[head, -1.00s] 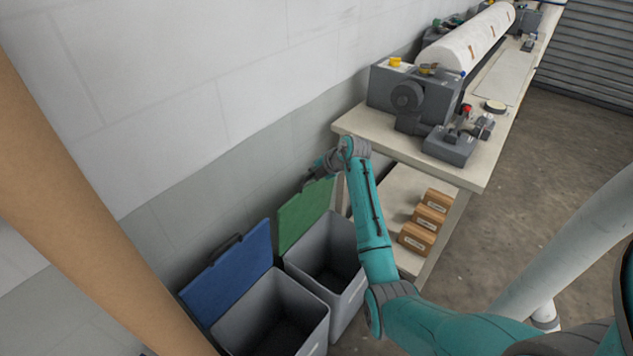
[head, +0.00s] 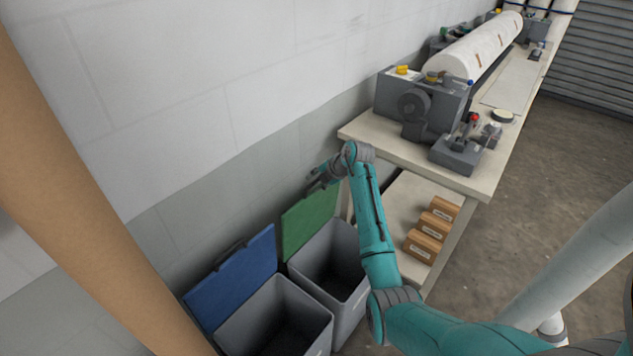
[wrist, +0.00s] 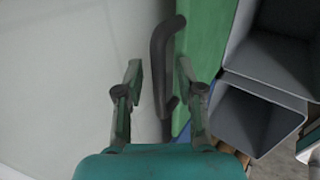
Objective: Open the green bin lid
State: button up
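The green lid (head: 309,220) stands raised and tilted back towards the wall, behind its open grey bin (head: 333,265). The lid also shows in the wrist view (wrist: 205,35), with its dark bar handle (wrist: 162,65) along its edge. My gripper (head: 317,183) is at the lid's top edge in the head view. In the wrist view my gripper (wrist: 159,72) has its two fingers apart, one on each side of the handle, with gaps on both sides. The fingers look open and hold nothing. Contact with the handle cannot be told.
A second grey bin (head: 285,318) with a raised blue lid (head: 232,278) stands to the left. A pale workbench (head: 385,150) with the press machine (head: 425,98) is to the right, with wooden blocks (head: 430,233) on its lower shelf. The wall is close behind the lids.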

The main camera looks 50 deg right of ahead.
jog(key=v, duration=1.2)
dwell(0.3)
jog(key=w+a+f+n+t+y, duration=0.2)
jog(key=a+f+y, duration=0.15)
jog(key=a, duration=0.85)
jog(key=s+a+n+t+y, duration=0.1)
jog(key=s+a+t+y, duration=0.25)
jog(key=a, duration=0.95)
jog(key=s+a+t+y, duration=0.2)
jog(key=s+a+y, duration=0.25)
jog(key=a, duration=0.95)
jog(key=s+a+r+m+t+h, duration=0.2)
jog(key=s+a+m+t, duration=0.15)
jog(key=s, duration=0.35)
jog(key=s+a+r+m+t+h, duration=0.1)
jog(key=s+a+m+t+h, duration=0.1)
jog(key=s+m, duration=0.4)
jog(key=s+d+f+m+g+h, duration=0.1)
jog(key=s+f+m+g+h, duration=0.1)
jog(key=s+m, duration=0.4)
jog(key=s+d+f+m+g+h, duration=0.1)
jog(key=s+m+g+h, duration=0.3)
jog(key=s, duration=1.1)
jog(key=shift+s+d+f+m+h, duration=0.35)
jog(key=shift+s+d+m+h, duration=0.1)
jog(key=shift+m+h, duration=0.45)
